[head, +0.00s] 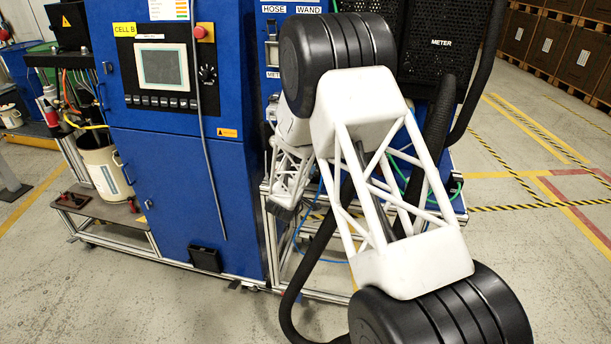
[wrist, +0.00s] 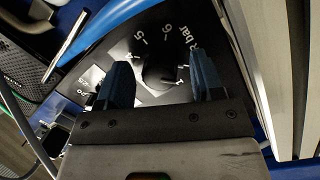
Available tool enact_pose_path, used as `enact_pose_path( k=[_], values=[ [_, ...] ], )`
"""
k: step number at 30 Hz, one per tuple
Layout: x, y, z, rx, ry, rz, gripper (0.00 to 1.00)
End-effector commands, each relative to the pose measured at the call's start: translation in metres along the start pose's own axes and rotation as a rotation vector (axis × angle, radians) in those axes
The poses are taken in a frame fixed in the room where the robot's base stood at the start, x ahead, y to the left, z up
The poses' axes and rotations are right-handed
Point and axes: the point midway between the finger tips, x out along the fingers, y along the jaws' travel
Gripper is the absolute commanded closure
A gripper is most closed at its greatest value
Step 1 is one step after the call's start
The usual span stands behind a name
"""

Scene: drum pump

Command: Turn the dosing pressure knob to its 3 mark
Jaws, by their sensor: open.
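The dosing pressure knob (wrist: 160,68) is a dark round knob on a black plate in the wrist view. White figures 5 and 6 and the word "bar" show around its far side. The 3 mark cannot be made out, and I cannot read which mark the knob points to. My gripper (wrist: 161,76) is open, with one blue-grey finger on each side of the knob in the picture. Whether the fingers touch it cannot be told. In the head view my arm hides the area in front of the gripper, and I cannot pick this knob out there.
A blue cabinet (head: 185,190) with a screen (head: 162,67), a red button (head: 204,32) and a small black dial (head: 208,74) stands left of my arm. A black mesh METER box (head: 440,45) and dark hoses are at right. A blue hose (wrist: 105,22) crosses near the plate.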

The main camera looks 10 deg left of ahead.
Motion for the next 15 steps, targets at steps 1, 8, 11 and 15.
enact_pose_path(
  k=[1,8,11,15],
  values=[
    [-0.0001,0.0,0.0,0.0,0.0,0.0,0.39],
    [-0.0003,0.0,0.0,0.0,0.0,0.0,0.73],
    [-0.0003,0.0,-0.0001,0.0,0.0,0.0,0.88],
    [-0.0004,0.0,-0.0001,0.002,0.0,0.0,0.88]
  ],
)
